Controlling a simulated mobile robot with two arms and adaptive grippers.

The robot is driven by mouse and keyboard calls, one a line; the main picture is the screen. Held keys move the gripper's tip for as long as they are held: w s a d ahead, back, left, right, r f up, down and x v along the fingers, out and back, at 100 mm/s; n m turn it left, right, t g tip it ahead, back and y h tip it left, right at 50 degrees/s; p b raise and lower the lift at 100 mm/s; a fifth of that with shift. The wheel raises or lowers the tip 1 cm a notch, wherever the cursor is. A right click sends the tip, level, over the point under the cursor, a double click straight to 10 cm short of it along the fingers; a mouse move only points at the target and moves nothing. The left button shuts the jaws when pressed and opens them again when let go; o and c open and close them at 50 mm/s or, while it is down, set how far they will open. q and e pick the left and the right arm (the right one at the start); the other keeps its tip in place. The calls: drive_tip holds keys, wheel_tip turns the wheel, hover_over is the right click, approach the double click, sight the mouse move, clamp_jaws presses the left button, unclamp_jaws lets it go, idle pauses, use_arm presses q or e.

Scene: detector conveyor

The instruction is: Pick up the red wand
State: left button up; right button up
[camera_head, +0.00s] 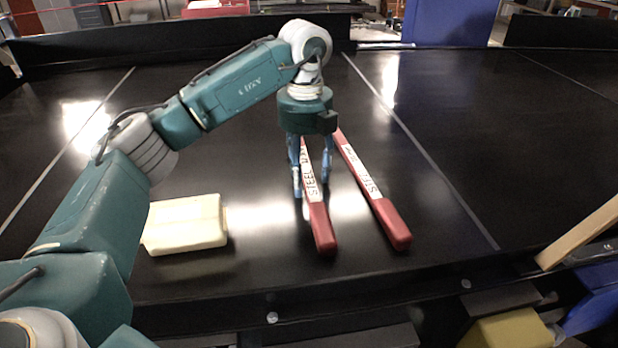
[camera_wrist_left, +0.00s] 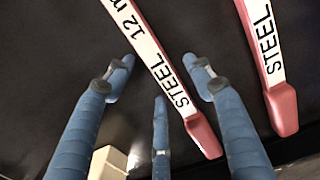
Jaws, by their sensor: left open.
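Two red wands with white labels reading STEEL lie on the black conveyor belt (camera_head: 240,130). The left wand (camera_head: 321,230) also shows in the left wrist view (camera_wrist_left: 204,138). The right wand (camera_head: 380,200) lies beside it, apart, and also shows in the left wrist view (camera_wrist_left: 283,110). My left gripper (camera_head: 312,188) is open and empty over the left wand, pointing down. In the left wrist view the left wand runs between the spread blue fingers (camera_wrist_left: 158,78), nearer the right finger. I cannot tell how far the fingertips are above the belt. My right gripper is not in view.
A cream-coloured box (camera_head: 187,222) lies on the belt left of the wands and shows partly in the left wrist view (camera_wrist_left: 107,162). A dark raised wall (camera_head: 180,42) runs along the back. The belt right of the wands is mostly clear. A wooden strip (camera_head: 580,233) is at the right edge.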

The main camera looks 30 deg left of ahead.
use_arm(q)
drive_tip(key=c, duration=0.5)
clamp_jaws()
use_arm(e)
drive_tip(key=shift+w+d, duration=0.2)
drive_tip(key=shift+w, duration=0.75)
use_arm(q)
drive_tip(key=shift+r, duration=0.2)
